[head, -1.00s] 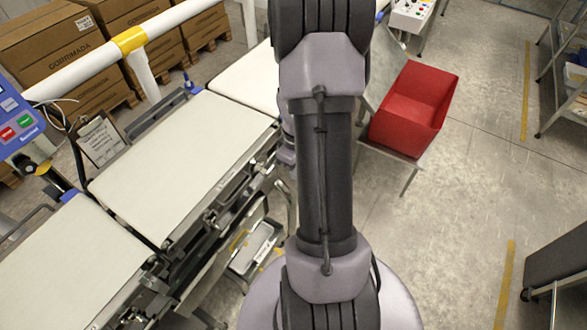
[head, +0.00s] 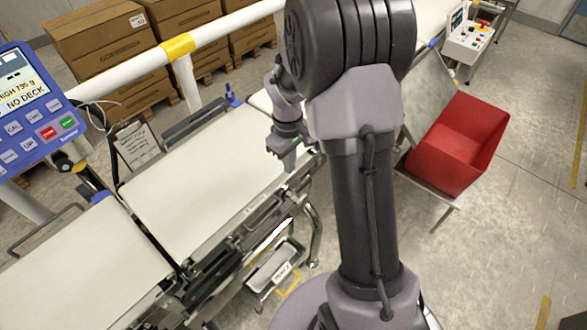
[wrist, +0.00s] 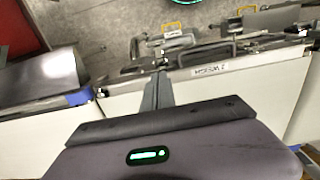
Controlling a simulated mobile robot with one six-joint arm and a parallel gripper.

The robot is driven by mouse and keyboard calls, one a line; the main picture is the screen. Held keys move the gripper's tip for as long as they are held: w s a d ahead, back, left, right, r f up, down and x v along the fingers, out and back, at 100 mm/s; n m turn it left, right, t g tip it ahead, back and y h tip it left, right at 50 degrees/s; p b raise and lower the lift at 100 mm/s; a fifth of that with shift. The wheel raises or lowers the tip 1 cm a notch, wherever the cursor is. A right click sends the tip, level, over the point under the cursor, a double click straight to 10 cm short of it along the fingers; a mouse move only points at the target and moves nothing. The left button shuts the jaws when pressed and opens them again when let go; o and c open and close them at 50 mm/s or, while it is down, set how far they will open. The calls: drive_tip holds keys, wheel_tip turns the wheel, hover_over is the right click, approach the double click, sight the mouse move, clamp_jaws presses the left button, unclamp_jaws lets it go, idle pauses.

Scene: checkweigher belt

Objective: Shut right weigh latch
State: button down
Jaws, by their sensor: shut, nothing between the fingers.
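The weigh deck (head: 200,185) is the wide pale belt at the middle left of the head view. Its front rail carries a label reading "2 WEIGH" (wrist: 208,70) in the wrist view. Metal latch hardware (wrist: 145,64) sits at the rail's end left of that label, the right end in the head view. I cannot tell how far that latch is closed. My gripper (wrist: 160,78) is shut and empty, its fingertips close to this hardware; contact is unclear. In the head view my gripper (head: 284,160) is above the deck's right end, and my arm hides part of the area.
A display (head: 30,100) at the left reads "NO DECK". A red bin (head: 460,145) stands at the right. A small step (head: 275,270) lies below the deck. Floor is open at the far right.

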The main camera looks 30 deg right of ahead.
drive_tip(key=b, duration=0.2)
approach(296, 199)
drive_tip(key=shift+w+a+f, duration=0.2)
drive_tip(key=shift+w, duration=0.25)
drive_tip(key=shift+w+a+f, duration=0.2)
drive_tip(key=shift+w+f, duration=0.05)
drive_tip(key=shift+w, duration=0.2)
drive_tip(key=s+f, duration=0.1)
drive_tip(key=s+f+b, duration=0.1)
drive_tip(key=shift+s+d+f+b, duration=0.1)
drive_tip(key=shift+d+f+b, duration=0.2)
drive_tip(key=shift+d, duration=0.1)
drive_tip(key=shift+s+d+f, duration=0.1)
drive_tip(key=shift+s+f, duration=0.1)
drive_tip(key=shift+s, duration=0.05)
drive_tip(key=shift+f, duration=0.1)
drive_tip(key=shift+s, duration=0.25)
drive_tip(key=shift+d, duration=0.1)
